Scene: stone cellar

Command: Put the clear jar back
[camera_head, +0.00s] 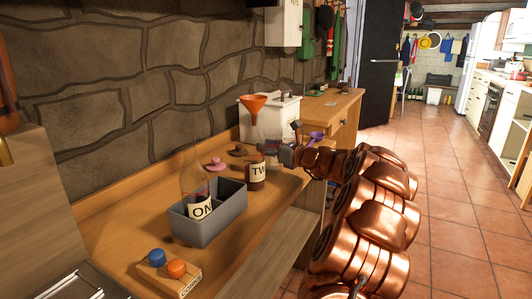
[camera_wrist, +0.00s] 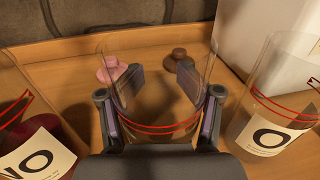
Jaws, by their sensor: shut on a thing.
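In the wrist view my gripper (camera_wrist: 158,122) is shut around a clear jar (camera_wrist: 160,100) with thin red lines near its lower part. The jar looks empty and no label shows on it. In the head view my gripper (camera_head: 287,155) is over the wooden counter, beside a jar labelled "TW" (camera_head: 256,176) with dark reddish contents. The held jar cannot be made out clearly there. A grey divided crate (camera_head: 208,232) stands to the left, with a clear bottle labelled "ON" (camera_head: 200,207) upright in one compartment. The other compartment looks empty.
Labelled jars stand close on the left (camera_wrist: 35,150) and right (camera_wrist: 275,125) of my gripper. Pink (camera_wrist: 112,70) and brown (camera_wrist: 178,57) lids lie behind. An orange funnel (camera_head: 253,102) is above the "TW" jar. A block with blue and orange knobs (camera_head: 172,270) sits at the front.

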